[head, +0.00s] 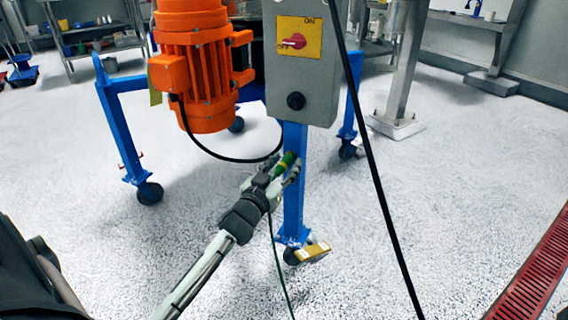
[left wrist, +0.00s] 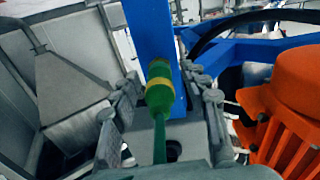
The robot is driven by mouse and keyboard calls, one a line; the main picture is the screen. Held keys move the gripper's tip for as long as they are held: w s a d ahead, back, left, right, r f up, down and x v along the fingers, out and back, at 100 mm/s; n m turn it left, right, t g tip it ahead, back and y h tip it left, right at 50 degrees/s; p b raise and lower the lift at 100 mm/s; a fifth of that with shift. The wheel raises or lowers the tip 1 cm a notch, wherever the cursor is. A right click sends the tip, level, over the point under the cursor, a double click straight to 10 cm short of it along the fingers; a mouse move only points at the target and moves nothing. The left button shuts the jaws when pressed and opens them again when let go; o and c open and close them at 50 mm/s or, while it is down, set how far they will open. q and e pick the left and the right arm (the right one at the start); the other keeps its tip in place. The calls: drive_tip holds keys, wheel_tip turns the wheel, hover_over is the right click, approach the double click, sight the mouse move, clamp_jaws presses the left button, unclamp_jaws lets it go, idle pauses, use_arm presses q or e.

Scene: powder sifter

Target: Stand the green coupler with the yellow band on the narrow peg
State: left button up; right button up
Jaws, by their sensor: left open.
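The green coupler with the yellow band (head: 286,160) is at the front of the blue leg (head: 293,205) below the grey switch box. My left gripper (head: 281,171) is around it. In the left wrist view the coupler (left wrist: 160,88) lies between the two fingers of the left gripper (left wrist: 161,92), with visible gaps on both sides, so the jaws are open. A thin green cable (left wrist: 159,138) runs from the coupler toward the gripper's palm. I cannot make out the narrow peg, nor whether the coupler rests on anything. My right gripper is not in view.
The grey switch box (head: 301,70) with a red knob and the orange motor (head: 203,65) are above the gripper. A black cable (head: 371,170) crosses in front on the right. A caster with a yellow pedal (head: 313,252) is under the leg.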

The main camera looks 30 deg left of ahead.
sight(276, 174)
use_arm(q)
drive_tip(key=shift+p, duration=0.3)
idle(0.5)
drive_tip(key=shift+c, duration=0.3)
clamp_jaws()
drive_tip(key=shift+s+d+p, duration=0.15)
drive_tip(key=shift+s+p, duration=0.35)
drive_tip(key=shift+s, duration=0.5)
drive_tip(key=shift+s+d+p, duration=0.2)
drive_tip(key=shift+s+p, duration=0.3)
drive_tip(key=shift+s, duration=0.45)
drive_tip(key=shift+s+d+p, duration=0.15)
drive_tip(key=shift+s+p, duration=0.35)
drive_tip(key=shift+s, duration=0.5)
